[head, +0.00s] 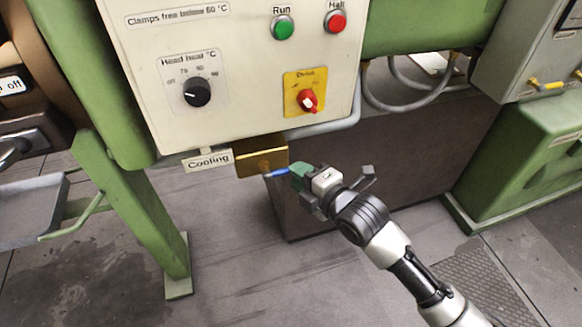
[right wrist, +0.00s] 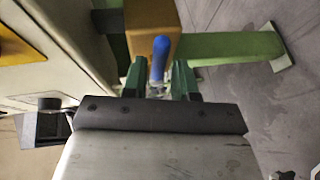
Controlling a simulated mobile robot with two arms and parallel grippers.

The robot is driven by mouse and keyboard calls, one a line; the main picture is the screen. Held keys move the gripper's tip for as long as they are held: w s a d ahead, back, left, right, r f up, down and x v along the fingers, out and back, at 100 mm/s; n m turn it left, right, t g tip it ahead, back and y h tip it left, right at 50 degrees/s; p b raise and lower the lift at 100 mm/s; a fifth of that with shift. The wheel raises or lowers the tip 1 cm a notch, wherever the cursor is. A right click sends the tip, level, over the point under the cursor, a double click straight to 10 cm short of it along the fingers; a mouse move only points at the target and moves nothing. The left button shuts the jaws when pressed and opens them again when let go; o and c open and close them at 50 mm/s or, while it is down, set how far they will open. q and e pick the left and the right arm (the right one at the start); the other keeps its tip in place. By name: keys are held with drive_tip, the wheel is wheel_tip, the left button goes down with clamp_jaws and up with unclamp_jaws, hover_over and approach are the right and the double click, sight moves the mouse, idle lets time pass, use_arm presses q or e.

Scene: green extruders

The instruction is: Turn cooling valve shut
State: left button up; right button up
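The cooling valve is a brass block (head: 262,160) under the cream panel, beside a "Cooling" label (head: 208,160). Its blue lever (head: 277,172) sticks out to the right, toward my right gripper (head: 296,176). In the right wrist view the brass block (right wrist: 152,28) is at the top, and the blue lever (right wrist: 160,52) points toward the gripper. The green fingers of my right gripper (right wrist: 158,74) are apart, with the lever's near end between them and visible gaps on both sides. My left gripper is in neither view.
The cream panel (head: 140,60) above carries a green Run button (head: 283,27), a red Halt button (head: 335,21), a black dial (head: 196,92) and a red switch (head: 307,101). A green machine leg (head: 140,220) stands left. A dark cabinet (head: 400,150) stands behind my right gripper.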

drive_tip(key=shift+x, duration=1.65)
clamp_jaws()
